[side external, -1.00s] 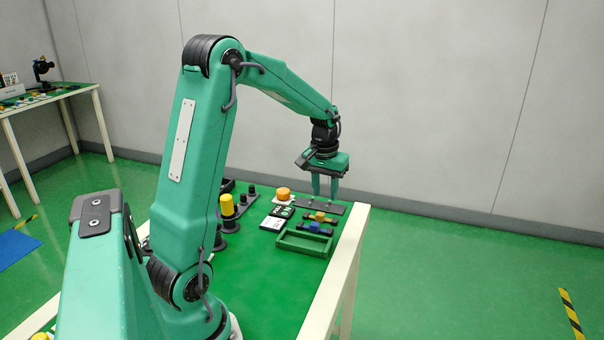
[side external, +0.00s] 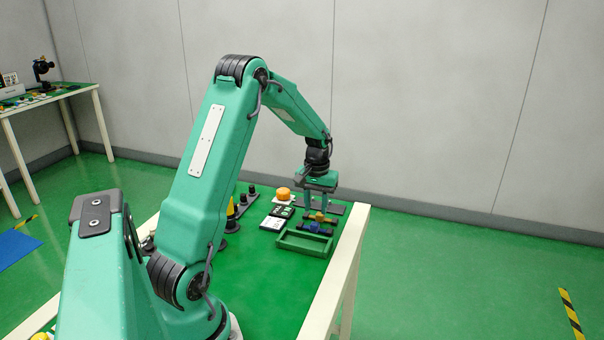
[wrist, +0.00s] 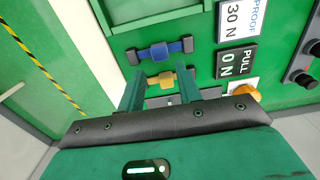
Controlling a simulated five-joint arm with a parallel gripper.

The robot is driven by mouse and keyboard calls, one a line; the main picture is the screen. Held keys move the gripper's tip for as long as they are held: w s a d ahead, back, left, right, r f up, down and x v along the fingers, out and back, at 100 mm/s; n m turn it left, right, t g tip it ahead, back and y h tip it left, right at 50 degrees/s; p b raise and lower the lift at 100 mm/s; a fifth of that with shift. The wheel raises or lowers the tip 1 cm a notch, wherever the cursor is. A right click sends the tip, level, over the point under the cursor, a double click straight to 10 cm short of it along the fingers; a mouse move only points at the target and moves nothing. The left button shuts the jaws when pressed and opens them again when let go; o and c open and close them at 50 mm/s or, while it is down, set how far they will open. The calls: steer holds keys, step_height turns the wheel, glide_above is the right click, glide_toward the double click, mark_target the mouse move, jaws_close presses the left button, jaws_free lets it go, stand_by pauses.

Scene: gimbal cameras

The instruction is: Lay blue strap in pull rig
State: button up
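The blue strap (wrist: 160,49), with a thicker middle and dark ends, lies across the work surface; it also shows in the side view (side external: 314,228). My gripper (wrist: 160,85) is open, its two fingers apart and pointing down. In the side view my gripper (side external: 318,207) is low over the far end of the table, beyond the blue strap. A yellow piece with dark ends (wrist: 163,78) shows between the fingers in the wrist view. A black PULL 0 N display (wrist: 236,61) lies to the right. I cannot tell exactly which fixture is the pull rig.
A green tray (side external: 303,250) lies on the near side of the blue strap. A grey plate (side external: 335,209) lies beneath and beyond my gripper. An orange button (side external: 283,192) and a stand with dark posts (side external: 243,205) are to the left. The table's right edge is close.

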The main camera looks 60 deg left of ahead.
mark_target(315, 222)
steer(key=shift+f, duration=2.65)
steer(key=c, duration=0.7)
